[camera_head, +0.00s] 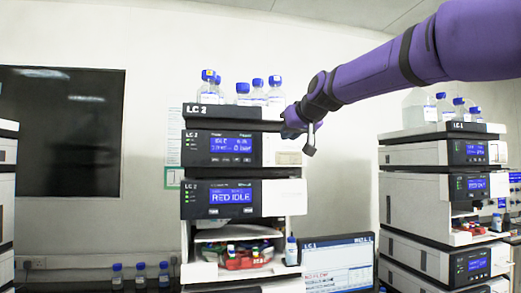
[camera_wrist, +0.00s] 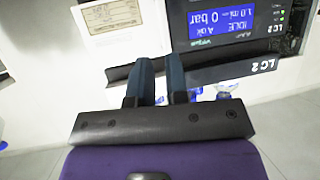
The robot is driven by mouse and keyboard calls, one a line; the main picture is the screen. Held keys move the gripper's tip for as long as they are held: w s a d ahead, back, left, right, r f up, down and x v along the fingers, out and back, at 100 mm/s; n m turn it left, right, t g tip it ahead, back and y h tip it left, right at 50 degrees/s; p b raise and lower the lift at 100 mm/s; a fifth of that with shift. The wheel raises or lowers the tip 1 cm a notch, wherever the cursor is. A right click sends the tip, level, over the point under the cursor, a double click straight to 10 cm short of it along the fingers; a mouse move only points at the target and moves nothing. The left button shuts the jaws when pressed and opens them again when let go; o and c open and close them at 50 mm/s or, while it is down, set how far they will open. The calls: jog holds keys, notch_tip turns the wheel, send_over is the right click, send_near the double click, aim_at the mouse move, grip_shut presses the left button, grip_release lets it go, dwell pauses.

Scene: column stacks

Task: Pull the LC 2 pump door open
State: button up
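The LC 2 stack stands at the centre. Its upper module, the pump (camera_head: 222,150), has a dark front with a blue screen reading IDLE and 0 bar, and a white panel (camera_head: 283,150) to its right. The front looks closed. In the wrist view the pump appears upside down, with its screen (camera_wrist: 222,18) at top right and the white panel (camera_wrist: 120,22) at top left. My gripper (camera_head: 287,130) is at the pump's upper right edge. In the wrist view its two fingers (camera_wrist: 159,62) are a narrow gap apart, over the dark top lip; contact is unclear.
Bottles with blue caps (camera_head: 243,93) stand on top of the stack. A lower module (camera_head: 222,199) reads RED IDLE, above an open bay with colourful items. A monitor (camera_head: 338,265) stands at lower right, and the LC 1 stack (camera_head: 420,200) is farther right.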

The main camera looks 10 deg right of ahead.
aim_at(270, 147)
jog(key=x, duration=0.4)
jog(key=r+x, duration=0.1)
jog(key=x, duration=0.7)
jog(key=shift+w+r, duration=0.25)
jog(key=shift+w, duration=0.1)
grip_shut()
jog(key=shift+s, duration=0.15)
